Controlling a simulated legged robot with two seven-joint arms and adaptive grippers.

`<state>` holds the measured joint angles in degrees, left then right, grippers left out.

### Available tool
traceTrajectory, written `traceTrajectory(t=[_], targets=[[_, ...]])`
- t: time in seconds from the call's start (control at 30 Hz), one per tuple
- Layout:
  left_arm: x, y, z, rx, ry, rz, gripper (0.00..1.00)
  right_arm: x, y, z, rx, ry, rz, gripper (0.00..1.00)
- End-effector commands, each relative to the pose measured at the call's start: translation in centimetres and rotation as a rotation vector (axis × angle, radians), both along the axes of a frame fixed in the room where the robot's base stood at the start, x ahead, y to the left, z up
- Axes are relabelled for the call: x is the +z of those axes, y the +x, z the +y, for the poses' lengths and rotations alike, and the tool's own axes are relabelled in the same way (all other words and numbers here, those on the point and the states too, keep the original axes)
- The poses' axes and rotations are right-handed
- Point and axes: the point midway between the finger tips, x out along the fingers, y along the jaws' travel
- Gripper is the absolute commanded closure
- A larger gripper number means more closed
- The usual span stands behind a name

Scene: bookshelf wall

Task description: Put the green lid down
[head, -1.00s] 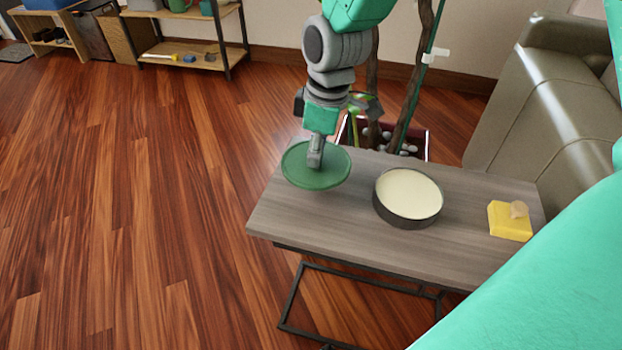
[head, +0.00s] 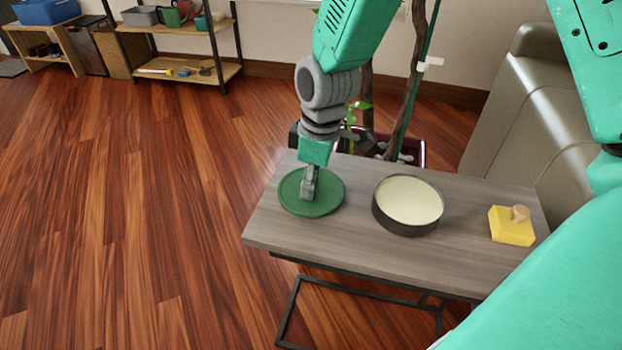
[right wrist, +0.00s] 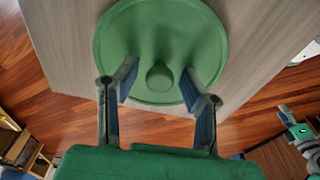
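The green lid (head: 329,203) is round and lies flat on the left end of the grey wooden table (head: 350,245). In the right wrist view the lid (right wrist: 160,30) shows its round knob (right wrist: 160,76) in the middle. My right gripper (head: 309,194) points down over the lid. In the right wrist view its two blue-padded fingers (right wrist: 158,82) stand apart on either side of the knob, with a gap on both sides. A round dark-rimmed container with a cream top (head: 408,203) stands to the right of the lid, apart from it.
A yellow block with a tan knob (head: 511,226) sits at the table's right end. A potted plant (head: 410,150) stands behind the table, a sofa (head: 520,105) at the back right. A shelf (head: 190,72) is far left. Open floor lies left of the table.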

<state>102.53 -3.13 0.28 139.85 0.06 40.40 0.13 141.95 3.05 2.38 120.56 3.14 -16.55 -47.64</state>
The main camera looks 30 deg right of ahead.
Motion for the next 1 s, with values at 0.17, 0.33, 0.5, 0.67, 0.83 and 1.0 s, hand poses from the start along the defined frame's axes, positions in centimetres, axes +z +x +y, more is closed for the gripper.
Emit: traceTrajectory(t=[0.17, 0.33, 0.5, 0.67, 0.83, 1.0], targets=[[0.0, 0.0, 0.0, 0.0, 0.0, 0.0, 0.6, 0.0, 0.0, 0.0, 0.0, 0.001, 0.0, 0.62], [0.7, 0.0, 0.0, 0.0, 0.0, 0.0, 0.6, 1.7, -0.1, -0.1, 0.0, 0.001, -0.003, 0.62], [2.3, 0.0, 0.0, 0.0, 0.0, 0.0, 0.6, 5.4, -0.3, -0.4, 0.0, 0.001, -0.004, 0.62], [3.6, 0.0, 0.0, 0.0, 0.0, 0.0, 0.6, 8.7, -0.6, -0.7, 0.0, 0.001, -0.004, 0.62], [4.5, 0.0, 0.0, 0.0, 0.0, 0.0, 0.6, 11.1, -0.8, -0.9, 0.0, 0.002, -0.002, 0.62], [4.8, 0.0, 0.0, 0.0, 0.0, 0.0, 0.6, 12.1, -0.9, -1.0, -0.001, 0.002, -0.001, 0.62]])
